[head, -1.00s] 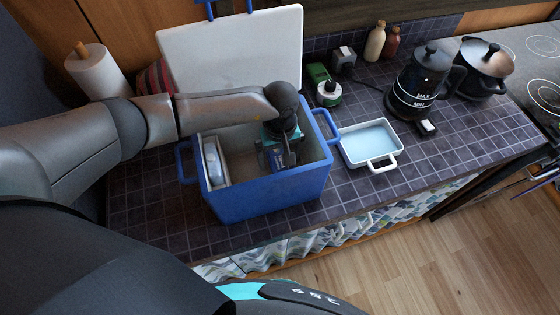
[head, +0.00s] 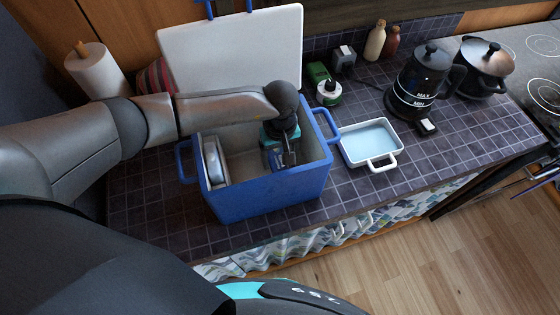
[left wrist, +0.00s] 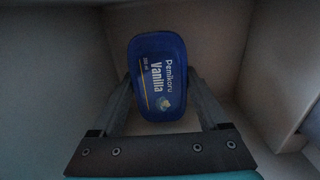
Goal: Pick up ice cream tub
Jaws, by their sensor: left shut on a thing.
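The ice cream tub (left wrist: 158,75) has a dark blue lid reading "Pemikoru Vanilla" and shows in the left wrist view between my fingers. My left gripper (head: 286,158) points down inside the blue cooler box (head: 270,196) and is shut on the tub. In the head view the tub is mostly hidden by the gripper and the box wall. I cannot tell whether it touches the box floor. My right gripper is not in view.
A pale flat container (head: 214,160) stands at the left inside the box. A white-rimmed tray (head: 386,163) lies to the right, with a black kettle (head: 418,85) and pot (head: 484,72) beyond. The counter's front edge is close.

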